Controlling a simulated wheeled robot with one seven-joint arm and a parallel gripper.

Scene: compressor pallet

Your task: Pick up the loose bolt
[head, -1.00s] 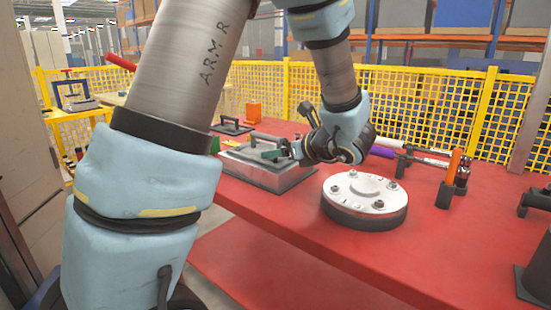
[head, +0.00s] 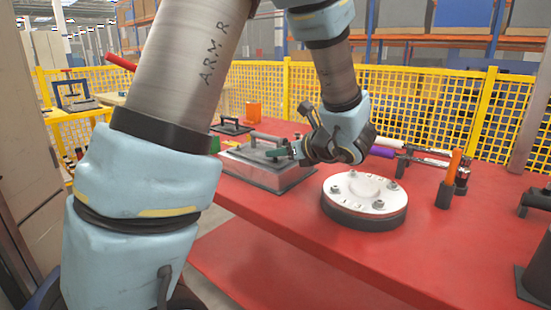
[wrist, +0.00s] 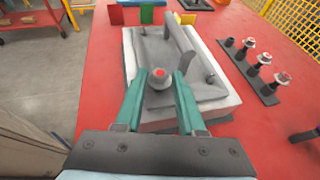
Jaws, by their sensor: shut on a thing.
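The loose bolt (wrist: 159,97) has a grey hex head with a red mark on top. It sits between the teal fingers of my gripper (wrist: 160,78) in the wrist view, and the fingers are shut on it. In the head view, my gripper (head: 279,153) is over the grey lidded tray (head: 240,178), and the bolt cannot be made out there. The tray has a raised handle and also shows in the wrist view (wrist: 215,108). How far the bolt is above the tray surface is hard to tell.
A round silver flange (head: 365,188) with several bolts stands right of the tray on the red table (head: 300,225). A dark strip (wrist: 237,66) holds several upright bolts with red marks. An orange block (head: 253,111) is behind. The table front is clear.

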